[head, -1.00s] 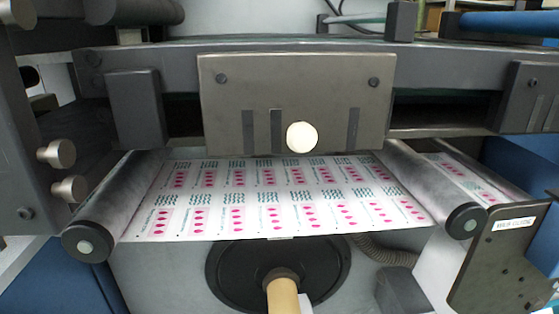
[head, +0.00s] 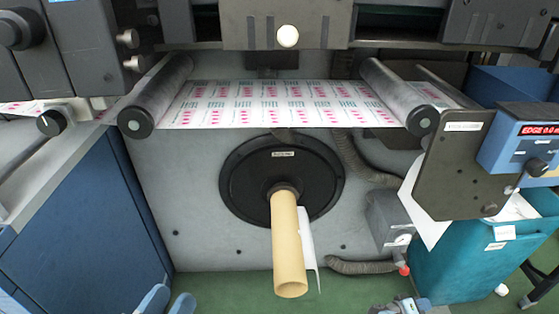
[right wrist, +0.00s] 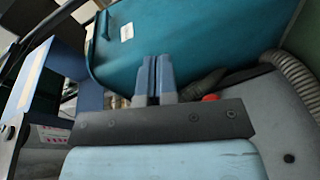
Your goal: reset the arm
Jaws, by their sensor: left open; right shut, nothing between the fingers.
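My left gripper (head: 168,301) shows at the bottom edge of the head view, its two blue-grey fingers apart with nothing between them. My right gripper (head: 405,306) is partly in view at the bottom right of the head view. In the right wrist view its two fingers (right wrist: 154,78) are together and hold nothing. Neither gripper touches the machine as far as I can see. A bare cardboard core (head: 288,245) sticks out of a black round hub (head: 245,180), with a loose white strip hanging beside it.
The printed web (head: 280,104) runs between two rollers (head: 160,92). A "web guide" plate (head: 450,165) and a red display box (head: 530,138) stand right. Below is a teal bin (head: 465,260) with paper waste. A grey hose (head: 360,163) and gauge (head: 401,239) sit near. Green floor lies below.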

